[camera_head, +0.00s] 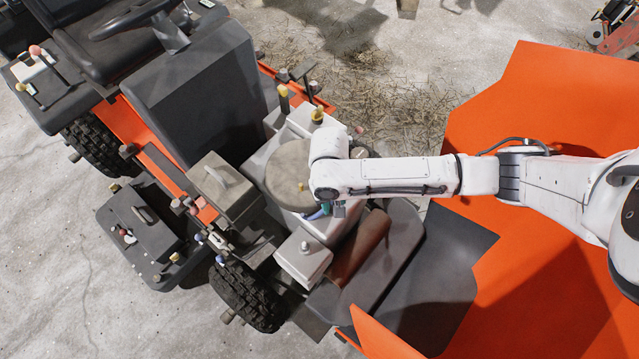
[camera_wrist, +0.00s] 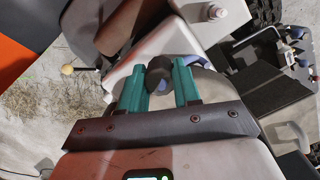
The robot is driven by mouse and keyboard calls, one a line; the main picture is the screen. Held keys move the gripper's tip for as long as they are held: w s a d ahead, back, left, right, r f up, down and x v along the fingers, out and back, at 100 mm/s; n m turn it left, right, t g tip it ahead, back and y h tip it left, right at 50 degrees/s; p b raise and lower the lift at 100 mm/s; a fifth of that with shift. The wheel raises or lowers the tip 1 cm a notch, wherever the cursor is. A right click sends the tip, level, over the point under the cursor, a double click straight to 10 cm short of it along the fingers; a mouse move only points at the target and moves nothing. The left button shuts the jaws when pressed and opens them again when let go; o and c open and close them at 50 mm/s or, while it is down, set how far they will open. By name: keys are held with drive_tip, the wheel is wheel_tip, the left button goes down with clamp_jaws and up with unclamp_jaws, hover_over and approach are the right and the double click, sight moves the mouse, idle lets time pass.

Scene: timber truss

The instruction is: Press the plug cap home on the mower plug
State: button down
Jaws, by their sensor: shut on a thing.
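My gripper (camera_wrist: 160,78) has teal fingers closed around a small dark rounded plug cap (camera_wrist: 160,68) with a bluish part near it in the wrist view. In the head view my gripper (camera_head: 328,208) points down at the right front side of the engine block, mostly hidden under my white wrist. A short blue lead (camera_head: 315,215) shows beside the teal fingers. The mower plug is not visible; the cap, fingers and wrist cover that spot. I cannot tell whether the cap touches the plug.
The mower engine has a round beige cover (camera_head: 288,172) close to my wrist. The orange hood (camera_head: 545,110) lies open under my arm. Straw (camera_head: 400,110) covers the ground behind.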

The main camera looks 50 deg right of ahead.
drive_tip(key=s+a+m+p, duration=0.2)
drive_tip(key=s+a+m, duration=0.25)
drive_tip(key=m, duration=0.25)
drive_tip(key=w+a+r+m+t+p, duration=0.2)
drive_tip(key=w+a+r+m, duration=0.3)
drive_tip(key=m, duration=0.6)
drive_tip(key=shift+w+a+r+y, duration=0.25)
drive_tip(key=shift+a+r, duration=0.3)
drive_tip(key=shift+r, duration=0.65)
drive_tip(key=shift+f+b, duration=2.9)
drive_tip(key=shift+f, duration=2.9)
drive_tip(key=shift+p, duration=0.75)
